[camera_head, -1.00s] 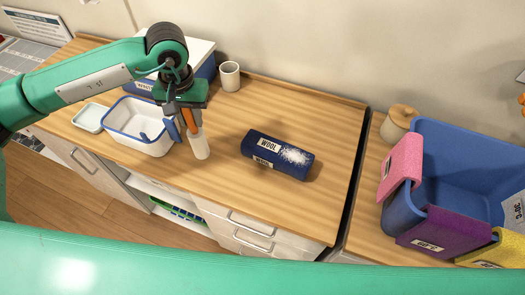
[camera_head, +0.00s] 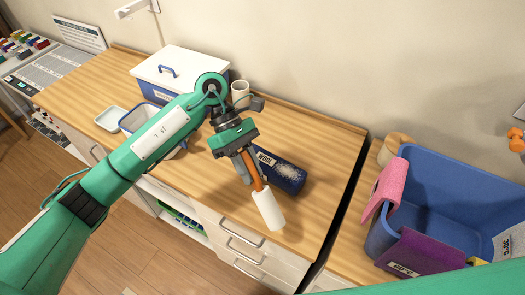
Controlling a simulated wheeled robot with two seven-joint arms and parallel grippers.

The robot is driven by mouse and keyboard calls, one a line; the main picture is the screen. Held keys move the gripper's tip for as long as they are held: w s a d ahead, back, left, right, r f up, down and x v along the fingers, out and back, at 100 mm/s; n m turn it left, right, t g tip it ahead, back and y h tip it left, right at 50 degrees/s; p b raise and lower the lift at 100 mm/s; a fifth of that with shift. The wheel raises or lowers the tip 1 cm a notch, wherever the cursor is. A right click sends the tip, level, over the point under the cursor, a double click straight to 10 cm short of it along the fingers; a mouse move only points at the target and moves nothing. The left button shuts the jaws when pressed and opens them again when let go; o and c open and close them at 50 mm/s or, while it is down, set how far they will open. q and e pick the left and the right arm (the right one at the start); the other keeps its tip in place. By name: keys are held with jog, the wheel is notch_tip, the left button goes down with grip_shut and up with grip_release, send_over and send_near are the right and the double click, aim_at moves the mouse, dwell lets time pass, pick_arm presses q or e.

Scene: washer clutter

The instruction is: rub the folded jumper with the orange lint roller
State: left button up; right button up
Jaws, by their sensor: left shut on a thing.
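The folded jumper (camera_head: 283,174) is a dark blue roll with a white "WOOL" label and a whitish lint patch, lying on the wooden counter. My left gripper (camera_head: 249,167) is shut on the orange handle of the lint roller (camera_head: 268,208). The roller's white cylinder points down and toward the front, near the counter's front edge. The gripper and roller overlap the jumper's left part in the picture and hide some of it. I cannot tell whether the roller touches the jumper. My right gripper is not in view.
A white-and-blue lidded box (camera_head: 178,66), a white cup (camera_head: 240,93) and a blue-rimmed basin (camera_head: 136,118) stand at the back left. A blue tub (camera_head: 440,200) with pink (camera_head: 388,187) and purple (camera_head: 420,254) cloths over its rim is at right. The counter right of the jumper is clear.

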pick_arm(q)
jog(key=d+n+h, duration=0.1)
jog(key=n+h, duration=0.1)
jog(key=d+r+n+t+h, duration=0.1)
jog(key=n+h, duration=0.1)
jog(key=d+r+n+h, duration=0.1)
jog(key=n+h, duration=0.1)
jog(key=h, duration=0.1)
jog(key=shift+s+d+n+t+p, duration=0.3)
jog(key=shift+d+n+t, duration=0.1)
jog(key=n+t+h, duration=0.1)
jog(key=h, duration=0.1)
jog(key=d+n+t+h, duration=0.1)
jog(key=shift+w+r+n+t, duration=0.3)
jog(key=shift+r, duration=0.05)
jog(key=f+n+t+h+b, duration=0.1)
jog(key=f+t, duration=0.1)
jog(key=w+a+f+n+t+h+b, duration=0.1)
jog(key=f+n+t, duration=0.1)
jog(key=w+f+n+t+h+b, duration=0.1)
jog(key=f+t, duration=0.1)
jog(key=shift+w+a+t, duration=0.1)
jog(key=shift+a+t, duration=0.2)
jog(key=shift+a, duration=0.05)
jog(key=shift+n, duration=0.3)
